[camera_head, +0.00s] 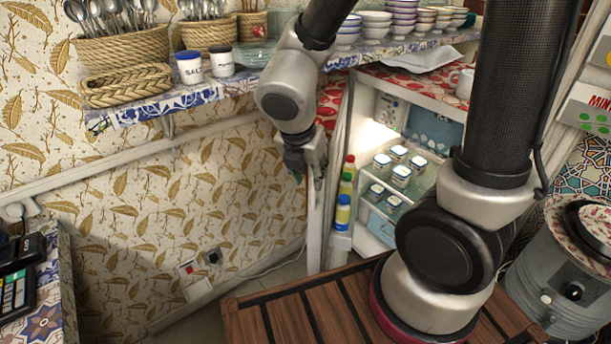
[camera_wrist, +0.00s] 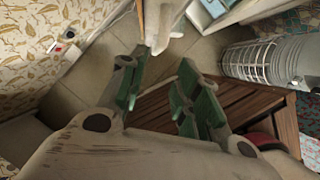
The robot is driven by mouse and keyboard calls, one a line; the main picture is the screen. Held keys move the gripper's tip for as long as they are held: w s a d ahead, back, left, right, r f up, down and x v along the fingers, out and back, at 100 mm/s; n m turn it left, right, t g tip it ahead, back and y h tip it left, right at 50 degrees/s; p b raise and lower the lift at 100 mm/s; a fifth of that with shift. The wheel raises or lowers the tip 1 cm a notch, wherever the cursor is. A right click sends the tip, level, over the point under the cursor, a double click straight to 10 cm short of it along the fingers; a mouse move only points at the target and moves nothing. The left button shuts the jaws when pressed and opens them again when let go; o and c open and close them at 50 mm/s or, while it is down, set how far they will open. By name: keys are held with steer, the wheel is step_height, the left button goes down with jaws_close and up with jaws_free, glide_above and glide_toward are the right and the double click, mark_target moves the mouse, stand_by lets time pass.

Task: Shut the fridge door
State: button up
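The fridge (camera_head: 385,95) stands in the middle of the head view with its inside lit. Its door (camera_head: 316,220) is open and seen nearly edge-on, with bottles (camera_head: 343,200) on its inner side. My gripper (camera_head: 315,172) is at the door's left, outer side; whether it touches the door is unclear in the head view. In the wrist view my gripper (camera_wrist: 157,82) has its green-padded fingers apart with nothing between them. A pale upright edge (camera_wrist: 163,25), likely the door, shows just beyond the fingertips.
Several small jars (camera_head: 391,170) stand on the fridge shelves. A shelf (camera_head: 190,97) with baskets, cups and bowls runs above. A slatted wooden surface (camera_head: 290,312) lies in front. A grey metal drum (camera_head: 555,280) stands at the right. The tiled floor left of the door is clear.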

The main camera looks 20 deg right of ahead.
mark_target(313, 187)
steer(key=x, duration=0.5)
steer(key=w+x, duration=0.1)
steer(key=x, duration=0.2)
steer(key=shift+r, duration=0.1)
steer(key=shift+c, duration=0.4)
jaws_close()
